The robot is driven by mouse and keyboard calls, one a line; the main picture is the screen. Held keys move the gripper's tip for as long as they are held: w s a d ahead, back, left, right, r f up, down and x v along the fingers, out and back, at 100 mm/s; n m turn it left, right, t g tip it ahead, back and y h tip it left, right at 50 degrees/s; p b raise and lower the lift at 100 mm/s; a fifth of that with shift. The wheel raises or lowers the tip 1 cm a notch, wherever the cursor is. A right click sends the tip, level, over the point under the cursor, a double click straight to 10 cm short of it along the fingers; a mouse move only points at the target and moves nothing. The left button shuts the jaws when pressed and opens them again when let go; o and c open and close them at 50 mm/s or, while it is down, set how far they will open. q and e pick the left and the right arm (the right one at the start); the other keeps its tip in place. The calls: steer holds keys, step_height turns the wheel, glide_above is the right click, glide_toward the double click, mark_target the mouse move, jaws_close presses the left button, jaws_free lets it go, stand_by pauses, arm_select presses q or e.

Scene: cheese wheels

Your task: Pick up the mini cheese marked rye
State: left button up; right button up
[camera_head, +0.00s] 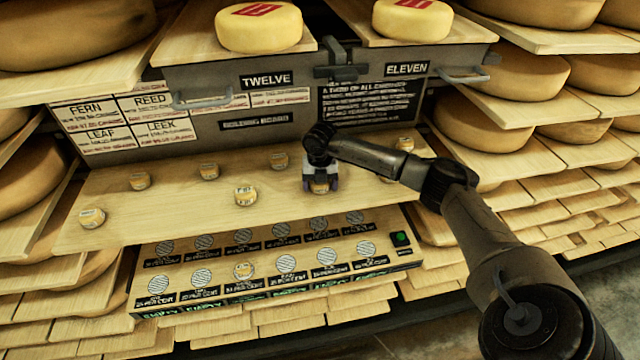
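Several mini cheeses with small labels stand on the wooden board: at the left end (92,218), behind it (140,181), further right (209,171), mid-board (245,197), behind that (280,160), and at the right back (404,144). Their labels are too small for me to read, so I cannot tell which is marked rye. My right gripper (320,184) points down at the board, its two fingers apart on either side of another mini cheese (320,188). I cannot tell whether the fingers press on it. My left gripper is not in view.
A slotted tray (205,283) with striped round spots lies in front of the board, one mini cheese (243,270) on it and a green button (401,238) at its right. Behind stands a grey panel (235,128) with signs and handles. Shelves of large cheese wheels (480,122) flank both sides.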

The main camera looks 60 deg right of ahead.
steer(key=c, duration=0.7)
